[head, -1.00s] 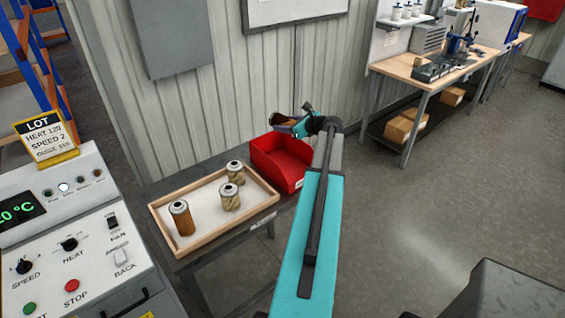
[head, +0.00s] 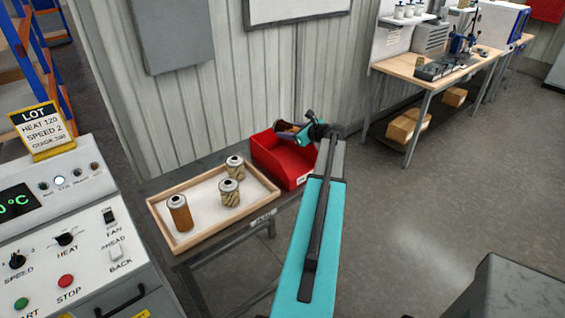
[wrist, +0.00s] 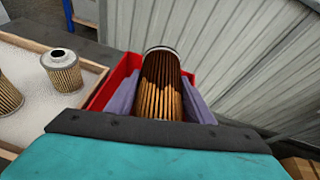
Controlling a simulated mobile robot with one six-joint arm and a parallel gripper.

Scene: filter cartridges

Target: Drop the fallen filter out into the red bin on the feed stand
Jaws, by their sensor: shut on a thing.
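My gripper (head: 291,129) is at the red bin (head: 284,167) on the feed stand (head: 270,232), over its back part. In the wrist view, the purple-grey fingers (wrist: 160,101) are shut on a brown pleated filter (wrist: 160,85). The filter has a dark patch and a metal end ring, and it lies on its side between the fingers. The bin's red walls (wrist: 119,72) show on both sides and behind it. In the head view the held filter (head: 284,127) is small and partly hidden by the gripper. I cannot tell how far it is above the bin floor.
A wooden tray (head: 160,222) left of the bin holds one brown filter (head: 179,212) and two paler filters (head: 229,192), all upright. A ribbed wall (head: 215,95) stands close behind the bin. A control panel (head: 70,240) is at the left. A workbench (head: 405,68) stands at the back right.

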